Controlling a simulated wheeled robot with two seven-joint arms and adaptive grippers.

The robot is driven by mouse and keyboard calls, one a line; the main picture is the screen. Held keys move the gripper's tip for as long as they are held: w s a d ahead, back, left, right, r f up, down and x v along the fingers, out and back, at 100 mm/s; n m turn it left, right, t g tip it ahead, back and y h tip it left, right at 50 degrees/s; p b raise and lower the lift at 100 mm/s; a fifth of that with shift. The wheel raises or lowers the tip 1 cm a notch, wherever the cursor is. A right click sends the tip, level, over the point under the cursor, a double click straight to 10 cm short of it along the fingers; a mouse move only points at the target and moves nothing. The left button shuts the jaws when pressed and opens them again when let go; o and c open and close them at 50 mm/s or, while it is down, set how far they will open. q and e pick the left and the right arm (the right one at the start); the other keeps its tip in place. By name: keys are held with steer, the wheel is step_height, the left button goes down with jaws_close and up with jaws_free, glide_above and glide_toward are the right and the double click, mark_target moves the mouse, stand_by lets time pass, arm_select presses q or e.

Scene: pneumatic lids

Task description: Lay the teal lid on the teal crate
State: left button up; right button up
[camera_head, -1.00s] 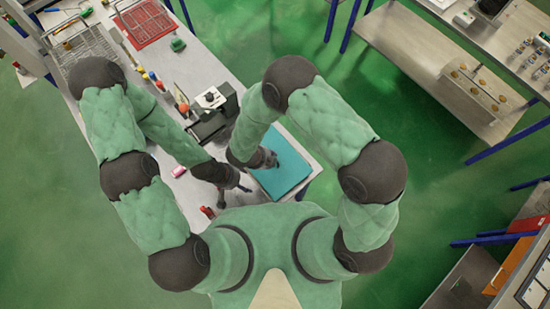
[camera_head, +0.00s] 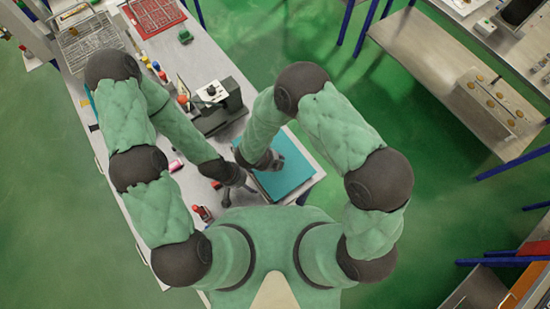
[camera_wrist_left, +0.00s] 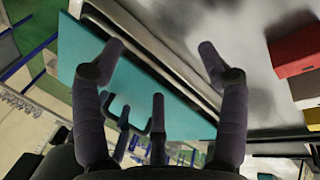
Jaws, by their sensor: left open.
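A flat teal panel (camera_head: 285,168), which looks like the teal lid, lies at the near right end of the grey table. In the left wrist view the teal panel (camera_wrist_left: 85,65) spans the upper left and middle. My left gripper (camera_head: 225,196) is left of the panel, low over the table.
A black machine with a white top (camera_head: 212,93) stands behind my grippers. A red item (camera_head: 202,213) and a pink one (camera_head: 176,165) lie on the table. A red tray (camera_head: 152,15) and wire baskets (camera_head: 88,40) are at the far end. A bench (camera_head: 440,75) stands right, across green floor.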

arm_select(q)
steer(key=shift+w+d, duration=0.1)
steer(key=shift+w, duration=0.05)
arm_select(e)
steer(key=shift+w+d, duration=0.1)
jaws_close()
steer(key=shift+r+p, duration=1.15)
steer(key=shift+r, duration=0.4)
arm_select(q)
step_height(320, 180, up, 2)
steer(key=shift+r, duration=0.1)
arm_select(e)
steer(key=shift+f, duration=0.1)
